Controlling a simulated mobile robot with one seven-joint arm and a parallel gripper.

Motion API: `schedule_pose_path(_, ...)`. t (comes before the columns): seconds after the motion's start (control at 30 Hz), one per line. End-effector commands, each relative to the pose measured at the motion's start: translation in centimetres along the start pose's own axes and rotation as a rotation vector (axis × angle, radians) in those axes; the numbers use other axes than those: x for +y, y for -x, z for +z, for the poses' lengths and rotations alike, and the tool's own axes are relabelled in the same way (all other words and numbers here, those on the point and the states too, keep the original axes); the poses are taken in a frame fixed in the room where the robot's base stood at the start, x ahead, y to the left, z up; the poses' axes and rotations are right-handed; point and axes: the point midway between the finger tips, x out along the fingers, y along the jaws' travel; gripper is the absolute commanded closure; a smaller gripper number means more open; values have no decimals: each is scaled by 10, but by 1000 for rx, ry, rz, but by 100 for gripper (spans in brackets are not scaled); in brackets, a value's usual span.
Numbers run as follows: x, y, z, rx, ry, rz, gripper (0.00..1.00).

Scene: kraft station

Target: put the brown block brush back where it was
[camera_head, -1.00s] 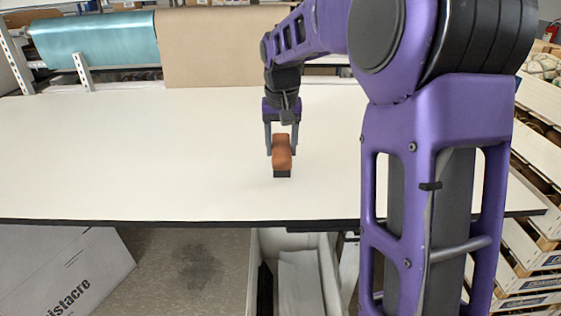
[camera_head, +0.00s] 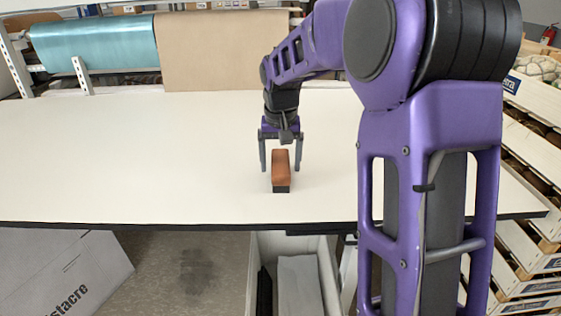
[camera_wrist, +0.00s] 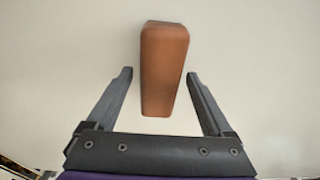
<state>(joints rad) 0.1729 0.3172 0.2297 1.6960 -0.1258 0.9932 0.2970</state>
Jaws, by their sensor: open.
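The brown block brush (camera_head: 281,167) stands on the white table, its brown body on top and a dark bristle part below. My gripper (camera_head: 281,168) is open, with one finger on each side of the brush and a gap to both. In the wrist view the brush (camera_wrist: 163,70) shows from above as a long brown block.
The white table (camera_head: 130,160) is clear around the brush. At its back are a teal roll (camera_head: 95,43) and a brown paper roll (camera_head: 215,50). Wooden crates (camera_head: 530,140) stand at the right. A light bin (camera_head: 325,270) and a printed cardboard box (camera_head: 60,270) are below the front edge.

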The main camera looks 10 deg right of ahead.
Motion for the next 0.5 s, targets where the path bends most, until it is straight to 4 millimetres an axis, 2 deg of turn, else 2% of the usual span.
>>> schedule_pose_path(0.13,0,4,-1,1,0,0,14)
schedule_pose_path(0.23,0,15,-1,2,0,0,14)
schedule_pose_path(0.5,0,72,-2,4,0,-1,14)
